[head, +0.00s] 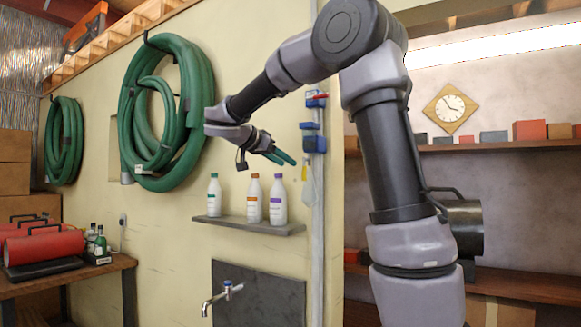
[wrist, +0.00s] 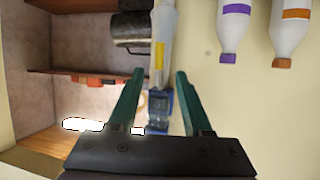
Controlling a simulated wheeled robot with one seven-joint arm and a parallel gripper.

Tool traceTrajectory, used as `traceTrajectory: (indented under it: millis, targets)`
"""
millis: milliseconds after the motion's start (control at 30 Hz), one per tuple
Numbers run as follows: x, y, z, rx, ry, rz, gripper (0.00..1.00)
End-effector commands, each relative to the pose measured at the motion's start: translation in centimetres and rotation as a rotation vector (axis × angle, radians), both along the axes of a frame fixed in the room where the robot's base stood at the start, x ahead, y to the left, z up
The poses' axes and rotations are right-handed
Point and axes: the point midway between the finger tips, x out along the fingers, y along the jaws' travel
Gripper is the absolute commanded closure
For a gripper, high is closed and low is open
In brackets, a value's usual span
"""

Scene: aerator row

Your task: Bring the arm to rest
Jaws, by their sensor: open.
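My gripper (head: 284,157) has green fingers and is at the end of my raised, bent arm. In the head view it is in front of the wall, above the shelf of bottles and left of the blue fittings on the pipe. In the wrist view my gripper (wrist: 160,95) has its two green fingers spread apart with nothing between them that it holds. The blue fitting and the pipe show behind the gap, apart from the fingers.
A small shelf (head: 249,226) holds three white bottles below my gripper. Green hoses (head: 203,90) hang to the left. The pipe (head: 317,240) with blue fittings (head: 314,143) runs down the wall's right edge. A tap (head: 222,296) is lower down. A bench (head: 95,276) stands at left.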

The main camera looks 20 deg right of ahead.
Motion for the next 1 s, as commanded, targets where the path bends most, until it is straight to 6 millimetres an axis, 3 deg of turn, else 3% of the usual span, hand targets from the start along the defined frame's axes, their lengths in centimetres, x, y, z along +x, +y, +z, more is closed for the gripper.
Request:
traceTrajectory:
  millis: [500, 633, 767, 833, 1000]
  targets:
    - [-0.2, 0.2, 0.1, 0.001, 0.002, 0.000, 0.50]
    - [-1.7, -1.0, -0.6, 0.038, 0.068, 0.017, 0.50]
    - [-6.3, -3.3, -3.4, 0.164, 0.250, 0.091, 0.50]
    - [-9.7, -4.1, -5.4, 0.261, 0.358, 0.170, 0.50]
    - [-17.8, -3.1, -9.9, 0.490, 0.498, 0.434, 0.50]
